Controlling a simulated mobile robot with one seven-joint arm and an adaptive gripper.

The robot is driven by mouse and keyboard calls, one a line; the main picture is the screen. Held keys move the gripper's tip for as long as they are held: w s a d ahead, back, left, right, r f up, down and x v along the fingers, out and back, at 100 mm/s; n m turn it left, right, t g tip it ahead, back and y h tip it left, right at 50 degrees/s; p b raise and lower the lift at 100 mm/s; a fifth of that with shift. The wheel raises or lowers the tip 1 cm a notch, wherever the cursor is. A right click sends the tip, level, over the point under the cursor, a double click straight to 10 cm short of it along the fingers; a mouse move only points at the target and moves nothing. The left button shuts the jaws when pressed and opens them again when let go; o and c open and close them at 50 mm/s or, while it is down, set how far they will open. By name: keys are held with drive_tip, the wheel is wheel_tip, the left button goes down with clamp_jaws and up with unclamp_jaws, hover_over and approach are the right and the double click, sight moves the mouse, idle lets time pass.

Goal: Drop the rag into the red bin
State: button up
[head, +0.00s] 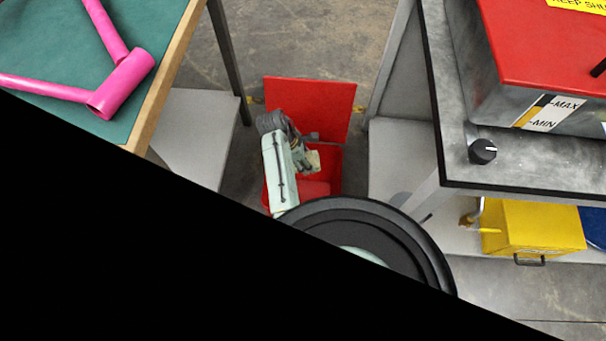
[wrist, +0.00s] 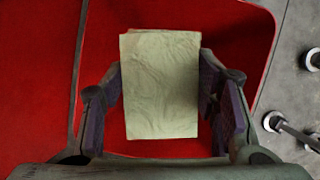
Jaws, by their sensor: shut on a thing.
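The rag (wrist: 160,85) is a pale, creased, yellow-green cloth. In the wrist view it sits between the two fingers of my gripper (wrist: 162,95), which is shut on it. The red bin (wrist: 45,80) fills most of the wrist view behind the rag. In the head view the bin (head: 333,165) stands on the floor between two benches, with its red lid raised at the back. My gripper (head: 308,163) is over the bin's opening there, with a small pale part of the rag (head: 314,160) showing. My arm hides the bin's left part.
A green-topped bench (head: 60,60) with a pink tube frame (head: 120,80) is at the left. A metal bench (head: 455,110) with a red-lidded tank (head: 545,45) is at the right. A yellow box (head: 530,225) sits on its lower shelf. Grey floor (head: 300,40) lies behind the bin.

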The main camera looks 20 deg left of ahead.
drive_tip(key=shift+f+b, duration=2.95)
drive_tip(key=shift+b, duration=0.75)
drive_tip(key=o, duration=1.2)
drive_tip(key=shift+r, duration=0.1)
drive_tip(key=v, duration=1.1)
drive_tip(key=shift+s+a+r, duration=0.15)
drive_tip(key=shift+r, duration=0.25)
